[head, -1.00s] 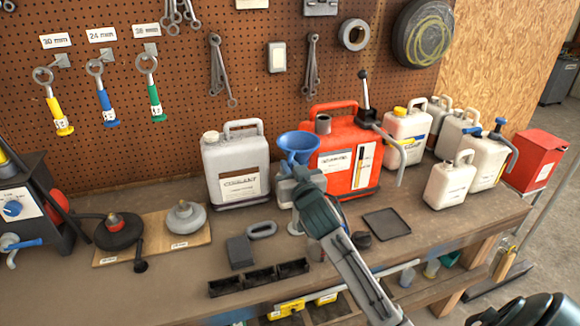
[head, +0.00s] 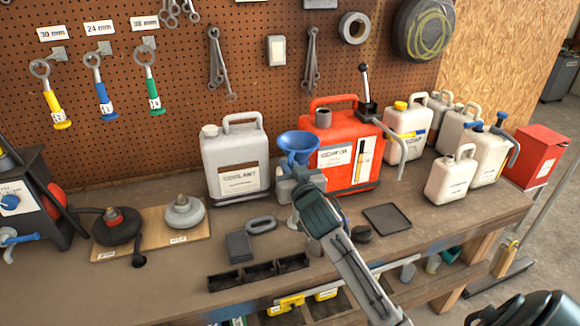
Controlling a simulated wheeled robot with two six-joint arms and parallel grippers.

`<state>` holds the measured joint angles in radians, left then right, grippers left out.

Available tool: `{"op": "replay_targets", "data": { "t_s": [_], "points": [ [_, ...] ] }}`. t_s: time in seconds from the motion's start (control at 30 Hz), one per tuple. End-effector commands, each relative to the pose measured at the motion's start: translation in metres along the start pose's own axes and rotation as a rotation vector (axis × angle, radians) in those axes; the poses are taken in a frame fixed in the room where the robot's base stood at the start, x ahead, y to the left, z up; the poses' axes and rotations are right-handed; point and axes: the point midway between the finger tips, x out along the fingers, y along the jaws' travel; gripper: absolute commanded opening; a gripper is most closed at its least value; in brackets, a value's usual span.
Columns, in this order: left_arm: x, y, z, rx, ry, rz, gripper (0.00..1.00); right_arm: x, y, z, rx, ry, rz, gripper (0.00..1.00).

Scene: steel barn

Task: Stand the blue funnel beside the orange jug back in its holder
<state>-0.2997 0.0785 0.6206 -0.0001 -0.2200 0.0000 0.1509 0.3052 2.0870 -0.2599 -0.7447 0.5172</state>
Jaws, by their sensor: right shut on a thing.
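The blue funnel (head: 299,143) is upright, mouth up, just left of the orange jug (head: 345,178) and in front of it. My right gripper (head: 297,182) is shut on the funnel below its cone; the gripper hides the lower part of the funnel. The orange jug stands on the bench with a short grey cylinder (head: 323,118) and a black-handled pump (head: 366,95) on top. A small grey piece (head: 293,221) shows below the gripper, and a grey cylinder (head: 315,243) is partly behind my arm. I cannot tell which thing is the holder.
A grey coolant jug (head: 236,165) stands left of the funnel. Several white jugs (head: 450,180) stand at right. A dark flat tray (head: 387,218), a black compartment bin (head: 258,273) and a wooden board (head: 155,236) lie on the bench. A pegboard is behind.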

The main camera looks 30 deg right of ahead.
Motion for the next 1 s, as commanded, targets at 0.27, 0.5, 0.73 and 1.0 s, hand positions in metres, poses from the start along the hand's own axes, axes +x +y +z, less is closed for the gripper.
{"op": "replay_targets", "data": {
  "t_s": [0.27,0.5,0.73,1.0],
  "points": [
    [0.007,0.0,0.002,0.0,-0.001,0.0,0.33,0.0,0.0,0.01,0.0,0.0,0.0,0.0],
    [0.012,0.001,0.002,0.0,-0.002,0.0,0.33,0.0,0.0,0.017,0.0,0.0,0.0,0.0],
    [0.017,0.001,0.003,0.0,-0.002,-0.001,0.33,0.0,0.001,0.024,0.0,0.0,0.0,0.0],
    [0.023,0.001,0.003,0.0,-0.002,-0.001,0.33,0.0,0.001,0.032,0.0,0.001,0.0,0.0]
  ]
}}
